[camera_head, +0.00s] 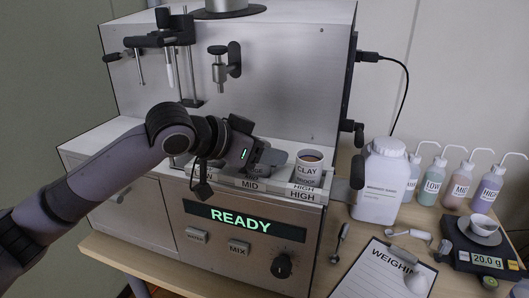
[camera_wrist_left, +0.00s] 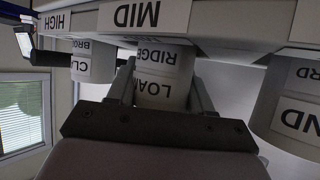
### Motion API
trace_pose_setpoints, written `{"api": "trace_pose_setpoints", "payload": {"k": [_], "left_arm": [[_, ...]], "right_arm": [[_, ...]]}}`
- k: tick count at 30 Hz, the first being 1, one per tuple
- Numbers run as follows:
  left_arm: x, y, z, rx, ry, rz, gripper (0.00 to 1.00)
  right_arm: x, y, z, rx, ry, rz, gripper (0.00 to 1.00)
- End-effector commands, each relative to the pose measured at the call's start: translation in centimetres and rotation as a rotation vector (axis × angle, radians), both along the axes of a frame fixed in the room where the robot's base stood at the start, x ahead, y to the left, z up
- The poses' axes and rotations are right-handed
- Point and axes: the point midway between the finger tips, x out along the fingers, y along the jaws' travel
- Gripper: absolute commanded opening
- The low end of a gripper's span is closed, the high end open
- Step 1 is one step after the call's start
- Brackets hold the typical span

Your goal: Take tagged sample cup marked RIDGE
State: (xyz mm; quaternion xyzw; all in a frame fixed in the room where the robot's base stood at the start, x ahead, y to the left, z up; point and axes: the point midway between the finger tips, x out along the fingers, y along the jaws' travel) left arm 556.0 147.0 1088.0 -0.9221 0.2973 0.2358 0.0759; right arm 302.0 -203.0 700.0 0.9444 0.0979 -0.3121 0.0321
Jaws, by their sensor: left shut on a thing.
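The sample cup marked RIDGE, LOAM (camera_wrist_left: 162,58) shows upside down in the left wrist view, at the MID place of the analyser's rack. My left gripper (camera_wrist_left: 160,80) has one finger on each side of this cup and is shut on it. In the head view my left gripper (camera_head: 258,156) comes in from the left over the MID place. I cannot tell whether the cup still rests in the rack. My right gripper is not in view.
The CLAY cup (camera_head: 309,169) stands close on the right at HIGH. Another cup (camera_wrist_left: 296,112), labels cut off, is on the other side. The analyser's panel (camera_head: 240,221) reads READY. A white jug (camera_head: 382,182), several bottles, a scale (camera_head: 485,245) and a clipboard (camera_head: 380,275) lie right.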

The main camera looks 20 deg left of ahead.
Motion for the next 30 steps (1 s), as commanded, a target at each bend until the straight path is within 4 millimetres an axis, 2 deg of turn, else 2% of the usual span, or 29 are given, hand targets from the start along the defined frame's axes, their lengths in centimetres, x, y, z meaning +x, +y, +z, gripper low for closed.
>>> {"api": "trace_pose_setpoints", "payload": {"k": [11,30], "left_arm": [[0.0,0.0,2.7,-0.001,-0.003,0.000,0.18],[0.0,0.0,10.5,-0.002,-0.004,0.000,0.18]], "right_arm": [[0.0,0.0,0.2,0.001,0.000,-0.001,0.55],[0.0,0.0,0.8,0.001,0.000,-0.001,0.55]]}}
